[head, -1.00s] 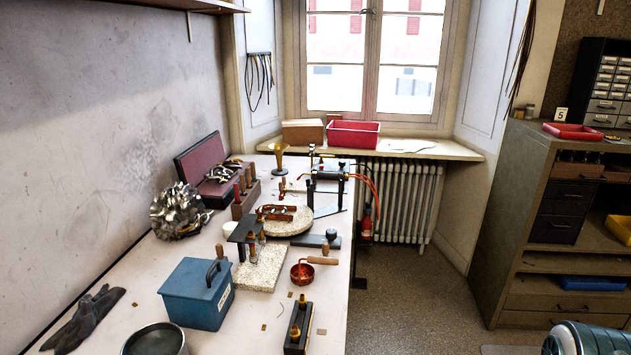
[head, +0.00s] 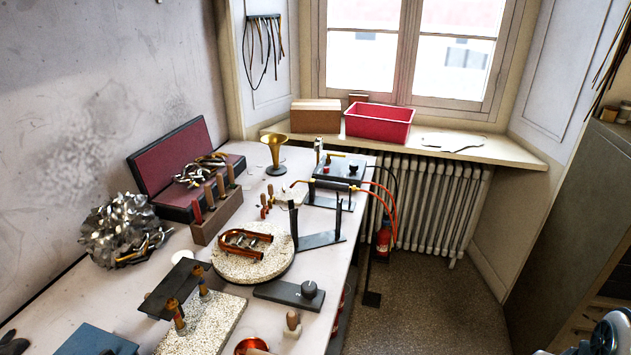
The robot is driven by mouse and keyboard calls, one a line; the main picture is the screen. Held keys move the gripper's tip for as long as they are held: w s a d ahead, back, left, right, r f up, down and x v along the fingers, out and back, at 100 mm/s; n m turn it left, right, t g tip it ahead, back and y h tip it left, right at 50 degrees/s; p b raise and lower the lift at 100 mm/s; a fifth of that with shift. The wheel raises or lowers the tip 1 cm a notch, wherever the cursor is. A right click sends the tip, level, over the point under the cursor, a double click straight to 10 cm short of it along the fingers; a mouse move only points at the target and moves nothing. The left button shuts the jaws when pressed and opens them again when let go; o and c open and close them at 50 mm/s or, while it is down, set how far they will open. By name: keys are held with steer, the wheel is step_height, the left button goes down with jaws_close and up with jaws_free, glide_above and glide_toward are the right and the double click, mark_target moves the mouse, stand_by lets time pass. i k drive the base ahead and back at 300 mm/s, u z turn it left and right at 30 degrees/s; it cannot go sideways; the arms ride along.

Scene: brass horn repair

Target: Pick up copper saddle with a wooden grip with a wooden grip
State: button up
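A round red-copper piece (head: 250,344) with a wooden grip (head: 258,351) lies on the bench and is cut off by the bottom edge of the head view. A small upright wooden grip (head: 292,322) on a pale base stands just right of and beyond it. I cannot tell for certain which of the two is the copper saddle.
The bench (head: 328,275) holds a speckled round board (head: 228,268) with a bent copper tube (head: 240,250), a speckled slab (head: 215,335) with dark plate fixture, a grey flat tool (head: 280,293), a brass bell (head: 274,168), and a torch stand.

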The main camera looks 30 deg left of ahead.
mark_target(266, 209)
steer(key=u, duration=0.05)
steer(key=i, duration=2.75)
steer(key=u, duration=3.35)
steer(key=i, duration=0.5)
steer(key=u, duration=0.05)
